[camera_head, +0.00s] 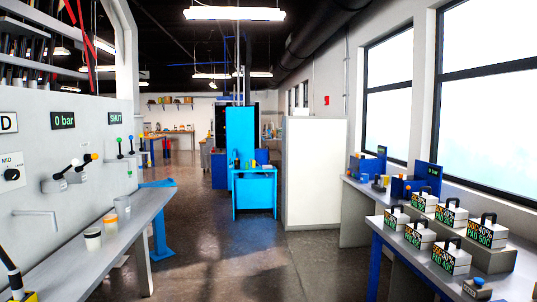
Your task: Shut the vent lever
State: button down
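A pale wall panel on the left (35,222) carries several levers, and I cannot read which one is the vent lever.
A grey ledge (125,235) below the panel holds small cups (92,238). A dial marked "MID" (12,174) is at far left. On the right, a bench (420,262) holds several labelled boxes with handles (452,257). The floor between (235,265) is clear.

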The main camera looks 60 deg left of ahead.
aim_at(95, 156)
jog(key=u, duration=3)
jog(key=i, duration=1.15)
jog(key=z, duration=0.25)
jog(key=i, duration=1.95)
jog(key=z, duration=0.1)
